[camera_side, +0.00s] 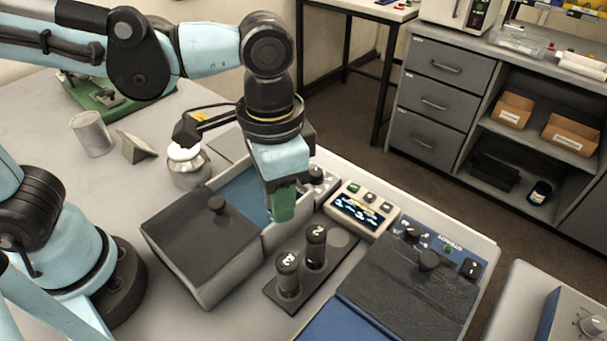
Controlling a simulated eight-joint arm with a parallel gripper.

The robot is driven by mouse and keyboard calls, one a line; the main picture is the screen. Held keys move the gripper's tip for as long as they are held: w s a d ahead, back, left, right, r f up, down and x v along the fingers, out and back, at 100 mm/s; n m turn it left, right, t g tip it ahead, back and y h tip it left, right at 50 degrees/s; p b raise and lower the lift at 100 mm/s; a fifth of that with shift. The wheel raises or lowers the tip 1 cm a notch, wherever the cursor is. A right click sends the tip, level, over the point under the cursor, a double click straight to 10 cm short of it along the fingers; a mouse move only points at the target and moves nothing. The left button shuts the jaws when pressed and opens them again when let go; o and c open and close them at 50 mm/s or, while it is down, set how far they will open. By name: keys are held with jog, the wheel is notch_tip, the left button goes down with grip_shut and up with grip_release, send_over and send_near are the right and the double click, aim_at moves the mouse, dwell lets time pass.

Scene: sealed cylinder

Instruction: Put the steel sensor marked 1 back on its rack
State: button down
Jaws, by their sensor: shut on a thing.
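My gripper (283,207), with green fingers under a light blue body, points down at the right edge of the open blue-lined bath (240,192). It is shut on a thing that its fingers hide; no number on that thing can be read. The dark rack (272,292) stands in front of the gripper, lower in the picture. Two dark upright cylinders stand in it: a rear one (315,248) marked 2 and a front one (288,276) with a less clear mark. A round grey spot (341,238) at the rack's rear end is empty. No sensor marked 1 is readable.
A dark lid (190,232) with a knob lies left of the bath. A small display box (360,210) stands behind the rack. A blue unit with a black lid (400,290) is at right. A glass jar (187,172) and a metal cylinder (92,134) stand at left.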

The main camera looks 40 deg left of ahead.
jog(key=w+d+f+n, duration=0.1)
jog(key=w+d+n, duration=0.25)
jog(key=w, duration=0.55)
send_near(338, 237)
notch_tip(338, 237, down, 6)
jog(key=shift+r, duration=0.25)
jog(key=shift+f, duration=0.15)
jog(key=c, duration=0.8)
grip_release()
